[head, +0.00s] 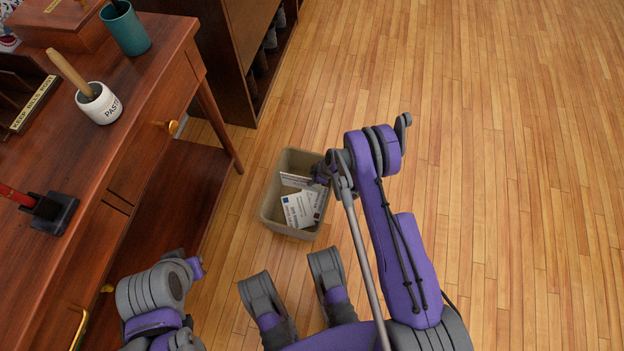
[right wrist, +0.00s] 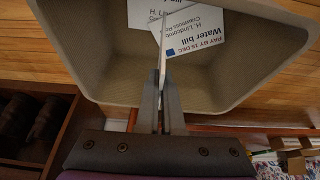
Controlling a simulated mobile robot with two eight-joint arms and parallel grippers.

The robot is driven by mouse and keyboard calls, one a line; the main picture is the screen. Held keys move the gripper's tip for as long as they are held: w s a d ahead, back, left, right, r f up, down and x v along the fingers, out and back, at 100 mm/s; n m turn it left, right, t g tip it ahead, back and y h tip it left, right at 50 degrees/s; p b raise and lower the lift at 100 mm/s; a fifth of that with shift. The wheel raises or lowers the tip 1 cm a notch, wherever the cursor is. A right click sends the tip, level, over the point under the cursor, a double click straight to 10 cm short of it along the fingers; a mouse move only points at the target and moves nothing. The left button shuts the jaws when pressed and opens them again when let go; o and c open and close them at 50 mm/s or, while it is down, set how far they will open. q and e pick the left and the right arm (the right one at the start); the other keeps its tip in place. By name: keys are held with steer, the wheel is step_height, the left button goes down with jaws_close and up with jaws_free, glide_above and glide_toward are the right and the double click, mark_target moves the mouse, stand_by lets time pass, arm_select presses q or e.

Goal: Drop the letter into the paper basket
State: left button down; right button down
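The paper basket (head: 268,212) is a beige open bin on the wooden floor beside the desk; its wall (right wrist: 90,65) also shows in the right wrist view. White papers lie inside, one printed "Water bill" (right wrist: 207,38) with a blue square, which also shows in the head view (head: 298,209). My right gripper (head: 319,176) is over the basket's right side, pointing down. In the right wrist view its fingers (right wrist: 162,95) are together on a thin white letter (right wrist: 163,52), seen edge-on. The letter seems to be the white sheet (head: 295,180) over the basket.
A dark red desk (head: 150,95) stands at the left with a paste pot (head: 102,107) and a teal cup (head: 127,32). A dark shelf (head: 232,60) stands behind the basket. The floor at the right is clear.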

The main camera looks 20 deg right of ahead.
steer(key=c, duration=1)
jaws_free()
steer(key=p+v, duration=0.2)
steer(key=v, duration=0.8)
steer(key=shift+s+d+r+p, duration=0.15)
steer(key=shift+r+p, duration=0.2)
steer(key=shift+p, duration=0.05)
